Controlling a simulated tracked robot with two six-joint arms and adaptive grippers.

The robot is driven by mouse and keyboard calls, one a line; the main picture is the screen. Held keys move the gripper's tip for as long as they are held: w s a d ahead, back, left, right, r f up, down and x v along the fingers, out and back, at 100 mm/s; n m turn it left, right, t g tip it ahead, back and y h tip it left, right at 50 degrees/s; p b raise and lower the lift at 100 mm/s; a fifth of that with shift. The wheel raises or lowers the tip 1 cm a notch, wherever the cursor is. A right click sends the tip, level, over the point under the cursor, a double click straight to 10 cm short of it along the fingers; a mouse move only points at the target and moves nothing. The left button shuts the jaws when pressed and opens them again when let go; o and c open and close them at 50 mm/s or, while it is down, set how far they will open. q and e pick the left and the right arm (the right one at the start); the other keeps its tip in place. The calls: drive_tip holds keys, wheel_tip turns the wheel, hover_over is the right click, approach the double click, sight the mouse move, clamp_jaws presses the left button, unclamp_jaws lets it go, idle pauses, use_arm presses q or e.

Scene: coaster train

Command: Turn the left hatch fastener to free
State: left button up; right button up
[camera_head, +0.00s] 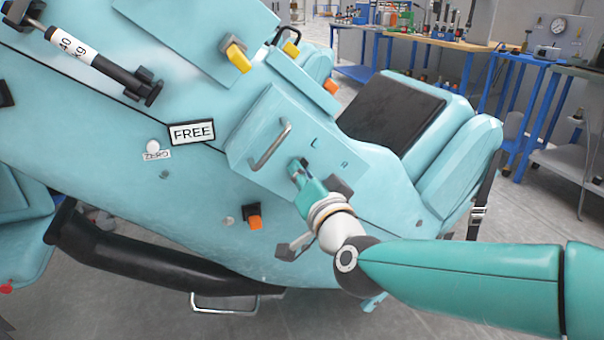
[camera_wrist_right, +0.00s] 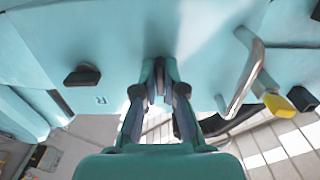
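The pale teal hatch panel (camera_head: 262,119) has a bent metal handle (camera_head: 270,147) and the letters L and R. My right gripper (camera_head: 298,168) is at the panel, just below the L. In the right wrist view its two fingers (camera_wrist_right: 160,82) are drawn together around a small dark piece, the left hatch fastener (camera_wrist_right: 160,88), which they mostly hide. The black right fastener (camera_wrist_right: 82,77) sits beside the R, apart from the fingers. In the head view a FREE sign (camera_head: 192,132) is on the body left of the hatch. My left gripper is not in view.
The handle (camera_wrist_right: 243,80) stands out close to the right of the fingers in the wrist view. An orange knob (camera_head: 254,221) sits below the hatch, and a yellow latch (camera_head: 238,58) above it. A black-padded seat (camera_head: 390,120) is at the right. Workbenches stand behind.

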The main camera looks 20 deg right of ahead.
drive_tip(key=o, duration=0.4)
drive_tip(key=shift+f, duration=0.25)
drive_tip(key=shift+o, duration=0.2)
drive_tip(key=shift+r, duration=0.1)
drive_tip(key=s, duration=1.2)
drive_tip(key=shift+d, duration=0.15)
drive_tip(key=shift+w, duration=0.1)
